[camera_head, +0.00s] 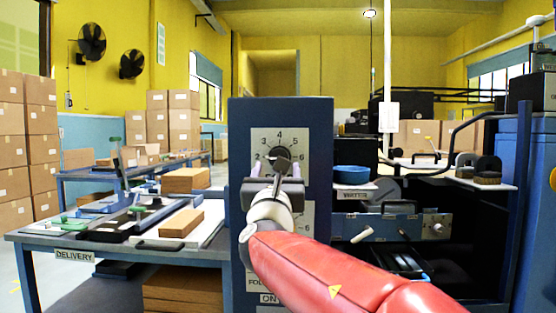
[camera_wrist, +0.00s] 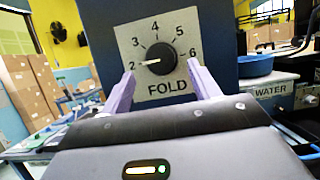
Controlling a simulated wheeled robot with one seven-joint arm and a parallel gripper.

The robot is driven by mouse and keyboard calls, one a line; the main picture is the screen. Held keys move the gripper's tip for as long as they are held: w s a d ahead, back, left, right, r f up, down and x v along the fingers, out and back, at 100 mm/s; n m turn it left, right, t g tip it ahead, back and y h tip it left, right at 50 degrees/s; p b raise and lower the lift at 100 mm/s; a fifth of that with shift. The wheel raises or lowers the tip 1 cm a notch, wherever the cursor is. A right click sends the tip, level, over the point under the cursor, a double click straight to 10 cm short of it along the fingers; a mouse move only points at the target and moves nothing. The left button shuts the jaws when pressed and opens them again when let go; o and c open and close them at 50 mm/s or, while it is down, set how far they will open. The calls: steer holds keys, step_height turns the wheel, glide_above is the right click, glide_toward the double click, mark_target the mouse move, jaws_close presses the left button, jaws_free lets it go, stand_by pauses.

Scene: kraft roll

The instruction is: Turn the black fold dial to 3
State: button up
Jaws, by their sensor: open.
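The black fold dial (camera_wrist: 158,58) sits on a pale plate marked 2 to 6, with FOLD printed below it. In the wrist view its white pointer line points left, at the 2. In the head view the dial (camera_head: 279,156) is partly hidden behind my gripper. My gripper (camera_head: 277,170) is open in front of the blue panel (camera_head: 320,130). In the wrist view its two pale purple fingers stand apart, one toward each side of the dial's lower half. The dial is not gripped. I cannot tell how far the fingertips are from the plate.
A second pale plate (camera_head: 307,216) lower on the panel is mostly hidden by my arm. The DELIVERY table (camera_head: 45,245) with boards and tools stands at left. A blue bowl (camera_head: 352,172) sits above the WATER label (camera_head: 355,195) at right. Stacked cartons (camera_head: 40,120) stand far left.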

steer(key=shift+p+x, duration=0.5)
steer(key=shift+x, duration=1.95)
steer(key=c, duration=0.8)
steer(key=shift+f, duration=0.1)
steer(key=shift+m, duration=0.5)
steer(key=shift+a+m+g+h+b, duration=0.1)
steer(key=shift+m+g+h+b, duration=0.3)
steer(key=shift+m+h, duration=1.05)
steer(key=shift+m+g+h+b, duration=0.4)
steer(key=shift+m+h+b, duration=0.1)
steer(key=shift+m, duration=1.85)
steer(key=shift+a+m+g+h+b, duration=0.1)
steer(key=shift+m+g+h+b, duration=0.3)
steer(key=shift+m+h, duration=1.05)
steer(key=shift+m+y, duration=0.5)
steer(key=shift+m, duration=0.15)
